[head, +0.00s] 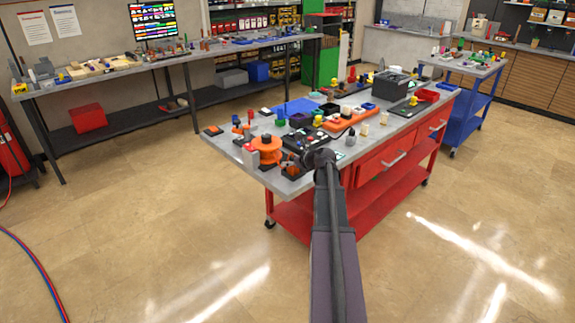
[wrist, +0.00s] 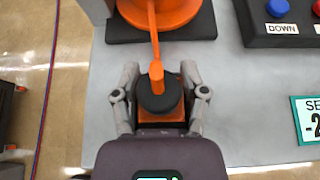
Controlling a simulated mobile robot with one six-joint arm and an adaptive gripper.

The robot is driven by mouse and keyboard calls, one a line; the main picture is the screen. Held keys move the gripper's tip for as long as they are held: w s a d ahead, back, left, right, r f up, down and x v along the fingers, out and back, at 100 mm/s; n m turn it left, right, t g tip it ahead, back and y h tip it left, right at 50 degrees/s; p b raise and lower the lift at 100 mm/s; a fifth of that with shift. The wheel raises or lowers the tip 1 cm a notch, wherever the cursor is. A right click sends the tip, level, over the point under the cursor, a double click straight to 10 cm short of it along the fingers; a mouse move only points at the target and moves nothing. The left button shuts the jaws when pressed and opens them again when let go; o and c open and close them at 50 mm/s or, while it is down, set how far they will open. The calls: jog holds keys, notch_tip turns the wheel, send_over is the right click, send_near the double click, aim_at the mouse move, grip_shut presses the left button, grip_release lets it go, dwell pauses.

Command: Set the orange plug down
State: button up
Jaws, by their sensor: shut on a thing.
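The orange plug (wrist: 157,72) has a black round collar and stands between the two fingers of my gripper (wrist: 160,78) in the wrist view. My gripper is shut on it. An orange block below the collar shows between the fingers. A thin orange strip runs up in the picture from the plug toward a large orange round part (wrist: 170,8) on a black base. In the head view my gripper (head: 294,168) is at the near end of the grey bench top, by an orange and black piece. Whether the plug's underside touches the bench is hidden.
The large orange part (head: 266,150) stands close by on the red cart (head: 372,170). A black button box (wrist: 285,22) and a teal sign (wrist: 308,118) lie to the right in the wrist view. Bare grey top (wrist: 235,110) lies right of my gripper. The cart's edge is near.

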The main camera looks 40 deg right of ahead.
jog(key=shift+f, duration=0.15)
jog(key=o, duration=1.2)
jog(key=shift+s+r, duration=0.15)
jog(key=shift+r, duration=0.15)
jog(key=p+v, duration=0.5)
jog(key=v, duration=0.6)
jog(key=shift+s+p, duration=0.3)
jog(key=shift+p, duration=0.1)
jog(key=shift+r, duration=0.1)
